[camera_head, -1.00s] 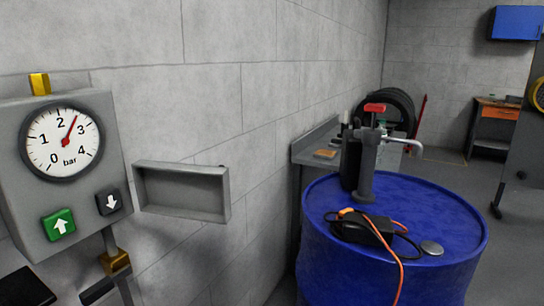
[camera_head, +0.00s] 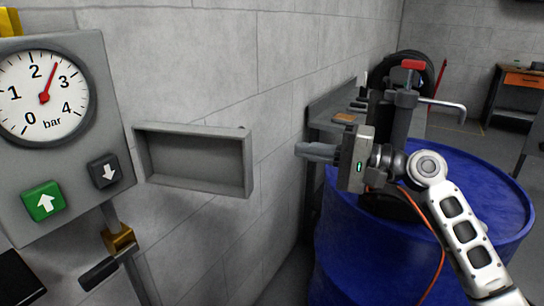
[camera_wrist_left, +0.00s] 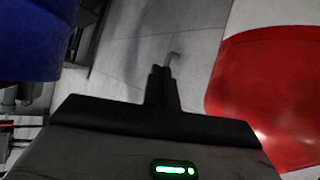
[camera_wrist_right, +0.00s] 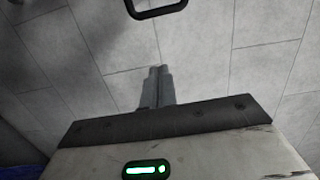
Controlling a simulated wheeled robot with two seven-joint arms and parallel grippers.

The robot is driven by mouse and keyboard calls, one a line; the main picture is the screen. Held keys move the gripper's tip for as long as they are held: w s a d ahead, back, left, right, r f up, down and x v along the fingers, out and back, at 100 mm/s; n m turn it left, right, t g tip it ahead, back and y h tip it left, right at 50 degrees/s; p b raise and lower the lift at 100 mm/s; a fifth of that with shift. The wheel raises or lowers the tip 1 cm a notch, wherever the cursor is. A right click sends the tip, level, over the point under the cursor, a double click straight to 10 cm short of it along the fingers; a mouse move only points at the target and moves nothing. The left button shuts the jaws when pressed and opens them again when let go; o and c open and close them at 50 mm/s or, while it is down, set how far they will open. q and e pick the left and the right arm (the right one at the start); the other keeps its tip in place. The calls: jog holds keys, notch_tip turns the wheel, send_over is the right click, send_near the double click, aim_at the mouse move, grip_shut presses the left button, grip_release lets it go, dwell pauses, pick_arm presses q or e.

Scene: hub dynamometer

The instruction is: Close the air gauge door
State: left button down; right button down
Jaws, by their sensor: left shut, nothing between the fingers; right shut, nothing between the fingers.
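The air gauge (camera_head: 60,105) is a grey box with a round white dial, needle between 2 and 3 bar, at the left of the head view. Its door (camera_head: 195,160), a shallow grey tray-like cover, stands open to the right of the box, hollow side facing me. My right gripper (camera_head: 302,152) is shut and empty, to the right of the door's free edge and apart from it, fingers pointing left. It also shows in the right wrist view (camera_wrist_right: 158,72), in front of the block wall. My left gripper (camera_wrist_left: 160,72) is shut and empty, only in its wrist view.
A blue drum (camera_head: 350,255) stands at the right, partly behind my right arm, with a pump (camera_head: 405,110) on top. The block wall (camera_head: 180,60) runs behind the gauge and door. A red and white surface (camera_wrist_left: 270,90) lies right in the left wrist view.

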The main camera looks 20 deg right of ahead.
jog(key=w+a+p, duration=0.3)
jog(key=a, duration=0.5)
jog(key=shift+a, duration=0.4)
jog(key=shift+a+p, duration=0.1)
jog(key=shift+p, duration=0.2)
